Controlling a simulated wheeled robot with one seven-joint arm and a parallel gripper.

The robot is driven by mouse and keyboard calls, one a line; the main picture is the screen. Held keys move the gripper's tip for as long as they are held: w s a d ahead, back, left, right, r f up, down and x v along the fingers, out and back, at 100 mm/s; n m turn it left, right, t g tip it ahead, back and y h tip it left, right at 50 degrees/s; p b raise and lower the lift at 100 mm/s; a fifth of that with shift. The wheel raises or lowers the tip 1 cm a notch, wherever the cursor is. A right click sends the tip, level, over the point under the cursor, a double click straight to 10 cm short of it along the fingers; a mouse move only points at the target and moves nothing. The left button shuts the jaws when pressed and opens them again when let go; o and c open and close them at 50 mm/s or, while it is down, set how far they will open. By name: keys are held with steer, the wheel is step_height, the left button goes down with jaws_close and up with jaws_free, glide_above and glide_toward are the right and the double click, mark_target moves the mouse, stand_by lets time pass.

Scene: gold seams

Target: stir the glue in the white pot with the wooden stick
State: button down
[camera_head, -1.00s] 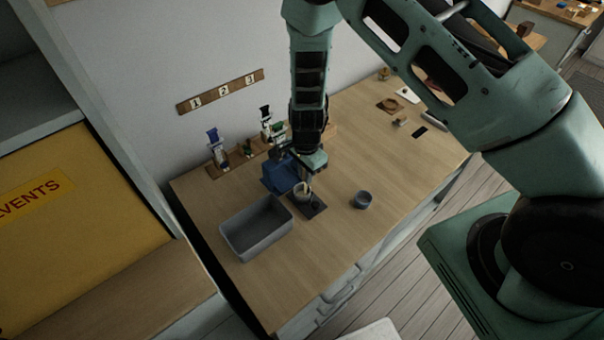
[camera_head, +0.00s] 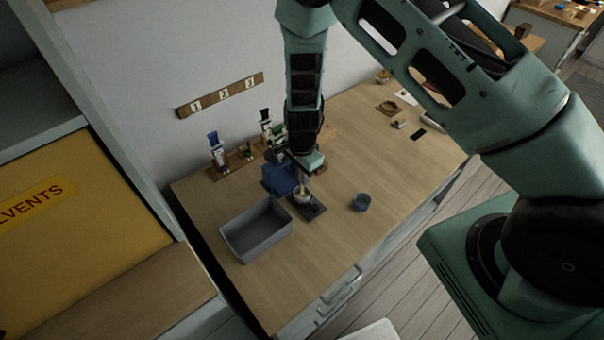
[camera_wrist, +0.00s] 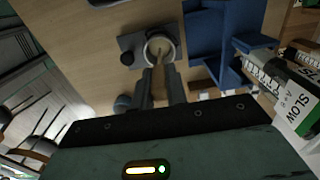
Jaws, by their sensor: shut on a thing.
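The white pot (camera_head: 302,197) stands on a dark plate (camera_head: 317,210) on the wooden bench. In the wrist view the white pot (camera_wrist: 159,47) shows its round rim with tan glue inside. My gripper (camera_head: 301,172) is above the pot, pointing down. In the wrist view my gripper (camera_wrist: 160,85) is shut on the wooden stick (camera_wrist: 160,75). The stick runs from between the fingers to the pot's mouth, and its far end appears to be inside the pot. How deep it sits in the glue is hidden.
A blue holder (camera_head: 279,179) stands close to the pot's left. Bottles (camera_head: 217,152) stand on a wooden rack behind. The bench right of the cup is mostly clear.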

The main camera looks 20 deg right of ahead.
steer(key=shift+r+p, duration=1.1)
steer(key=shift+r, duration=0.6)
steer(key=shift+r+p, duration=1.95)
steer(key=shift+r, duration=0.65)
